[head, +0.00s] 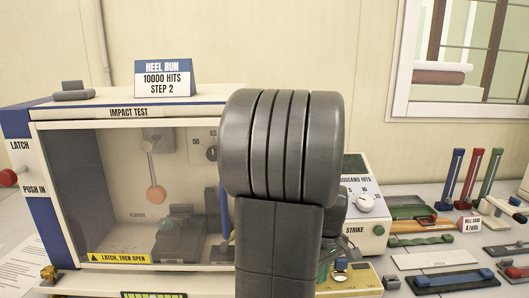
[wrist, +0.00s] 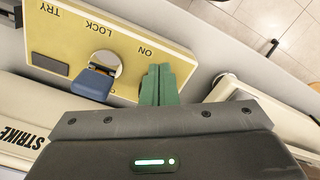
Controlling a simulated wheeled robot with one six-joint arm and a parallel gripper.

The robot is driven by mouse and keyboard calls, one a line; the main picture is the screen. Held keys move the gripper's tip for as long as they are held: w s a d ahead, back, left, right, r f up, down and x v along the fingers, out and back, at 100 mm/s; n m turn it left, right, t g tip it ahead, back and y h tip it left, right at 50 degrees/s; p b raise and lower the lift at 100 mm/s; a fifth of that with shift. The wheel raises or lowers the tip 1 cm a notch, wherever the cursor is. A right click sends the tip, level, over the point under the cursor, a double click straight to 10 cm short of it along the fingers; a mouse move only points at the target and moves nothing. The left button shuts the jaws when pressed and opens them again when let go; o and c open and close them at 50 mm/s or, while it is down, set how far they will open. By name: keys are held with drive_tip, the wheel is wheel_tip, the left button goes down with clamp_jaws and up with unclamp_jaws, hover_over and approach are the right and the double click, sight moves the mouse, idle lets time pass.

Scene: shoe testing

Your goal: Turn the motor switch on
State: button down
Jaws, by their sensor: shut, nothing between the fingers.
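A yellow switch panel (wrist: 62,38) marked TRY, LOCK and ON shows upside down in the wrist view. A round silver switch with a blue handle (wrist: 92,83) sits on it. The handle extends away from the labels; which one it selects I cannot tell. My gripper (wrist: 160,70) is shut and empty, its green fingers together beside the ON label, right of the blue handle with a gap between. In the head view the yellow switch box (head: 365,278) stands at the bottom, right of my arm, which partly hides it.
The impact test cabinet (head: 130,112) stands at left with a latch knob (head: 8,177). A white hits dial (head: 365,202) on the strike unit is behind the switch box.

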wheel_tip(320, 180, up, 6)
drive_tip(key=p, duration=0.4)
drive_tip(key=shift+f, duration=0.15)
drive_tip(key=shift+m, duration=0.3)
